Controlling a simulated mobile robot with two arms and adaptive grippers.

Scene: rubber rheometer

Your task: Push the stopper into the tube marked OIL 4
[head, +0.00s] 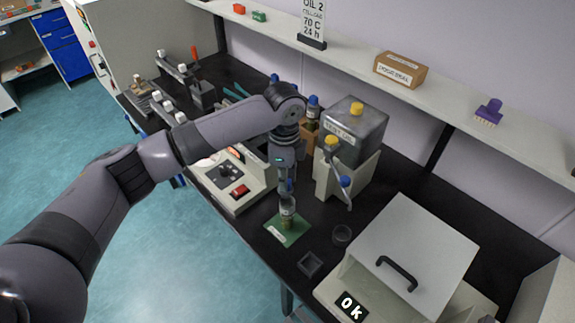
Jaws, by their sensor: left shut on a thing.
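My left gripper (286,181) points down over the green mat (273,232) on the black bench. It is shut on a small blue piece that looks like the stopper (290,185), mostly hidden by the fingers. Directly below it a small clear tube (287,204) stands upright in a tan holder (287,220) on the mat. I cannot tell how deep the stopper sits in the tube, and no OIL 4 marking is readable. My right gripper is not in view.
Behind the gripper are a blue-capped bottle (313,105) in a tan holder and a TEST OIL can (352,128) on a pale stand.

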